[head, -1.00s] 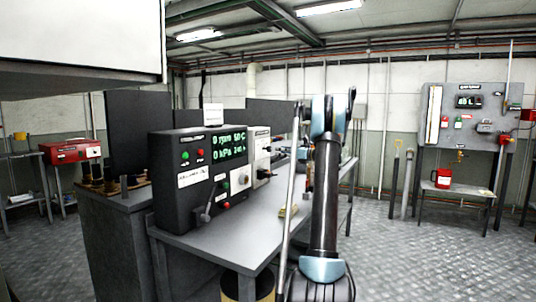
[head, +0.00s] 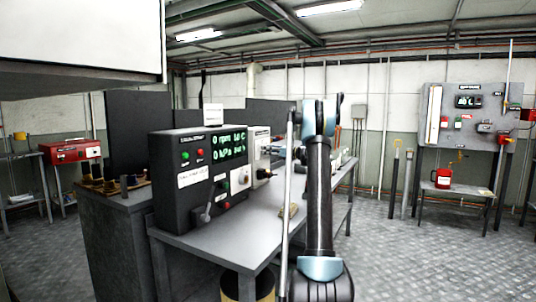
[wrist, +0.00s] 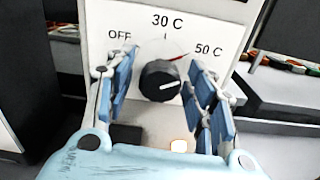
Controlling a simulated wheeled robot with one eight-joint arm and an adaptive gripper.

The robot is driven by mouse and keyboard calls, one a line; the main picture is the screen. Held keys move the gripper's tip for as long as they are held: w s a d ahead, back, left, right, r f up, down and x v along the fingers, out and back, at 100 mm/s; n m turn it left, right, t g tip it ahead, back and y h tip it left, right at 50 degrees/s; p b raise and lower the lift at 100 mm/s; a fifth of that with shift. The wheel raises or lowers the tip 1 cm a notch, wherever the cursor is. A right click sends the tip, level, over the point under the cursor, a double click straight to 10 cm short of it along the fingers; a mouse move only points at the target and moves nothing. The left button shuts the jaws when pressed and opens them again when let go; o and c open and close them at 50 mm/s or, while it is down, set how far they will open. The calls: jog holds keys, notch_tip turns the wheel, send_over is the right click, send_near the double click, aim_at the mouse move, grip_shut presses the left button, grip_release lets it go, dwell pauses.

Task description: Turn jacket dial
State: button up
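The jacket dial (wrist: 160,82) is a round black knob with a white line on a white panel (wrist: 215,22) marked OFF, 30 C and 50 C. Its white line points right, slightly upward. A red mark lies between the knob and the 50 C label. My gripper (wrist: 160,70) is open, one blue-padded finger on each side of the knob, with gaps between the pads and the knob. In the head view the white control box (head: 258,150) stands beside the black display unit (head: 205,180), and my arm partly hides the area right of it.
The grey bench (head: 235,235) carries the display unit, with a lever and buttons on its front. A small tan object (head: 289,211) lies on the bench near my arm. A wall panel with a red can (head: 443,178) below stands right.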

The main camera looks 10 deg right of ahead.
jog(key=c, duration=0.9)
jog(key=shift+o, duration=0.2)
jog(key=shift+n, duration=0.3)
jog(key=n, duration=0.5)
jog(key=shift+w+d, duration=0.1)
jog(key=n, duration=0.5)
jog(key=shift+r+n, duration=0.1)
jog(key=shift+n, duration=0.3)
jog(key=n, duration=1.2)
jog(key=shift+r+n, duration=0.1)
jog(key=shift+n, duration=0.2)
